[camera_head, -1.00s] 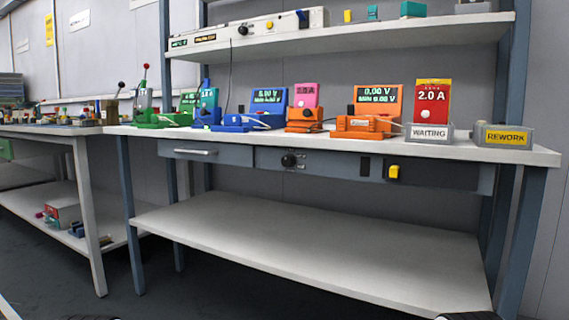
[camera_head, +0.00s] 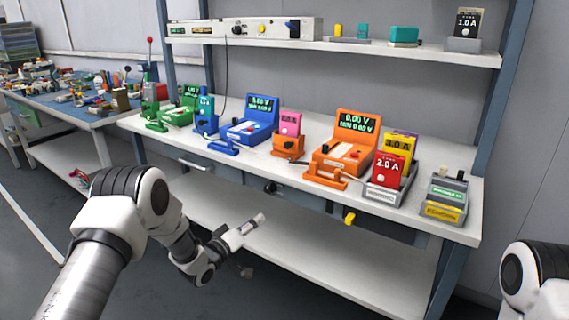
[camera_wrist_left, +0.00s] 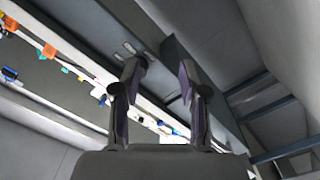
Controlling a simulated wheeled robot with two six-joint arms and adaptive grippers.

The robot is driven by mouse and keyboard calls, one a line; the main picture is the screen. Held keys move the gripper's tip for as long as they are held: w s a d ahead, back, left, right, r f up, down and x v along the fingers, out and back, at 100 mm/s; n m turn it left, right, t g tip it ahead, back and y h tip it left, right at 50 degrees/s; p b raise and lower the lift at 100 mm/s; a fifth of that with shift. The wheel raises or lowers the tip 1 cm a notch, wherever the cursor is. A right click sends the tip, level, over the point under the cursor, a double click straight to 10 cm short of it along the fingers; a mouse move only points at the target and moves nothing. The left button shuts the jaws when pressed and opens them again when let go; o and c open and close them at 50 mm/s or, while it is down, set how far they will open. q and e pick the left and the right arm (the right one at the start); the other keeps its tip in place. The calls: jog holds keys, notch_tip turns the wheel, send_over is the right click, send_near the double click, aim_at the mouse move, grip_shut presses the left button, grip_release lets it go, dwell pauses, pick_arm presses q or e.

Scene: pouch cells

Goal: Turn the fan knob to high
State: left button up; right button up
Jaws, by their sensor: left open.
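A black knob (camera_head: 271,187) sits on the grey front panel under the bench top in the head view. It is small, and I cannot read its setting. Another dark knob (camera_head: 239,30) is on the white panel on the upper shelf; labels are unreadable, so I cannot tell for certain which is the fan knob. My left gripper (camera_head: 246,232) is below and in front of the bench edge, just below the front-panel knob and apart from it. In the left wrist view the left gripper (camera_wrist_left: 162,72) has its fingers spread with nothing between them. My right gripper is out of view.
A yellow switch (camera_head: 349,218) is on the front panel, right of the knob. A drawer handle (camera_head: 196,165) is to the left. Coloured testers, such as the orange one (camera_head: 341,149), stand on the bench top. The lower shelf (camera_head: 330,265) is bare.

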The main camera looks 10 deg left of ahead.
pick_arm(q)
jog(key=p, duration=0.2)
send_near(267, 191)
jog(key=b+x, duration=0.1)
jog(key=x, duration=0.7)
jog(key=shift+d, duration=0.1)
jog(key=shift+w+d, duration=0.15)
jog(key=shift+w, duration=0.3)
jog(key=shift+r, duration=0.1)
grip_shut()
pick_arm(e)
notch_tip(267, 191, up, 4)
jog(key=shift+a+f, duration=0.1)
